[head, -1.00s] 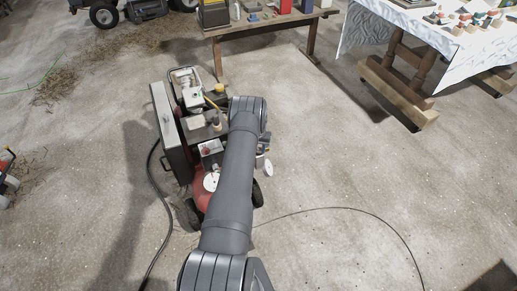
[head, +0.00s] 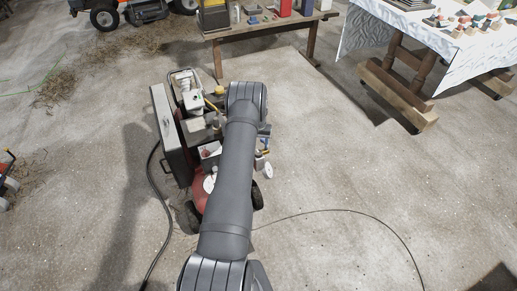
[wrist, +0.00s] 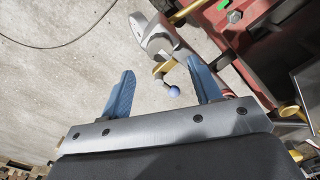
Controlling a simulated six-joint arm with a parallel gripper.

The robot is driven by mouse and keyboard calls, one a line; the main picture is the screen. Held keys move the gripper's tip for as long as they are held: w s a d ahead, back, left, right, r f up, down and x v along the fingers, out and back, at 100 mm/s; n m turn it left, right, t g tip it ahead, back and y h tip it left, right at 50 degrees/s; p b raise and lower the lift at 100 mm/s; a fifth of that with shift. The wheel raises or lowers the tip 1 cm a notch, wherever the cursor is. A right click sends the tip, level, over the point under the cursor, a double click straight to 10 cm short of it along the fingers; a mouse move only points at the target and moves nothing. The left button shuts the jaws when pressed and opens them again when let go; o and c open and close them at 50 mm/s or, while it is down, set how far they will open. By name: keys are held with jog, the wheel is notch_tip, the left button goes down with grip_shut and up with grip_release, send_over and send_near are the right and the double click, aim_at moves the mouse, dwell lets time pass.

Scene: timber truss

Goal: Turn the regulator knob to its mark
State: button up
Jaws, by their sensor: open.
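In the wrist view my gripper (wrist: 161,66) is open, with its two blue fingers apart. A small brass fitting (wrist: 163,68) with a blue ball end (wrist: 173,91) shows between the fingers, with no visible grip on it. A pale grey rounded part (wrist: 150,34) lies just beyond the fingertips; I cannot tell whether it is the regulator knob. No mark can be made out. In the head view the compressor (head: 203,187) has a red tank, and a white disc (head: 268,170) shows at its right side.
Red machine parts (wrist: 235,30) and a bolt crowd the right of the wrist view. A grey case (head: 170,135) stands at the compressor's left. A dark hose (head: 153,200) and a thin cable (head: 345,210) lie on the floor. The floor to the right is mostly clear.

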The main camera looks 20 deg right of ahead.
notch_tip(320, 180, up, 11)
dwell(0.3)
notch_tip(320, 180, down, 17)
jog(key=shift+f, duration=0.15)
dwell(0.7)
jog(key=m, duration=0.4)
jog(key=shift+m, duration=0.3)
jog(key=m, duration=0.5)
jog(key=shift+r, duration=0.85)
dwell(1.8)
